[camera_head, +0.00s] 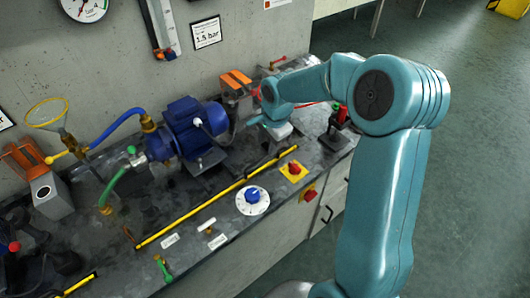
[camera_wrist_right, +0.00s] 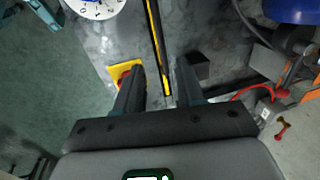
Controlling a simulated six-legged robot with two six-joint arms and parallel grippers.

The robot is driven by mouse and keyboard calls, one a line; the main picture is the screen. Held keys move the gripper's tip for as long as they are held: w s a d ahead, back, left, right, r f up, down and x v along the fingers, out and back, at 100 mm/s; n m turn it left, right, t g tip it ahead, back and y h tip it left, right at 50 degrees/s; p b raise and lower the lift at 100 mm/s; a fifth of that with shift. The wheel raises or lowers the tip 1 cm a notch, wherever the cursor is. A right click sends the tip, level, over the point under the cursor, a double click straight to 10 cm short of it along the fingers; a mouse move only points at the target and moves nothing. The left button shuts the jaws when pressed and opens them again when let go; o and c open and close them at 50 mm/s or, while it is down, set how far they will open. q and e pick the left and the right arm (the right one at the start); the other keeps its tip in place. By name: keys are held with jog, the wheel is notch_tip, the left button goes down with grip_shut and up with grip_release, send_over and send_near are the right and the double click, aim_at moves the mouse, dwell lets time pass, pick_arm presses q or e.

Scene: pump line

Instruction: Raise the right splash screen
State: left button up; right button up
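The right splash screen shows as a long yellow-edged strip (camera_head: 215,197) along the front of the bench, lying low. In the right wrist view its yellow edge (camera_wrist_right: 157,45) runs down between my fingers, ending near their tips. My right gripper (camera_wrist_right: 160,78) is open, one dark finger on each side of the strip's line. I see no finger closed on it; the height gap cannot be told. In the head view my right arm reaches over the bench's right end, and the fingers are hard to make out. My left gripper is not in view.
A red knob on a yellow plate (camera_head: 293,170) and a blue dial (camera_head: 253,196) sit in front of the strip. The blue pump (camera_head: 190,130) stands behind it. Another yellow strip (camera_head: 80,285) is at lower left. Open floor lies to the right.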

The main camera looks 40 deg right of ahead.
aim_at(264, 158)
jog(key=f, duration=0.2)
jog(key=w+f, duration=0.1)
jog(key=f, duration=0.3)
jog(key=shift+w+d+f, duration=0.1)
jog(key=shift+w+f, duration=0.15)
jog(key=shift+f, duration=0.15)
grip_shut()
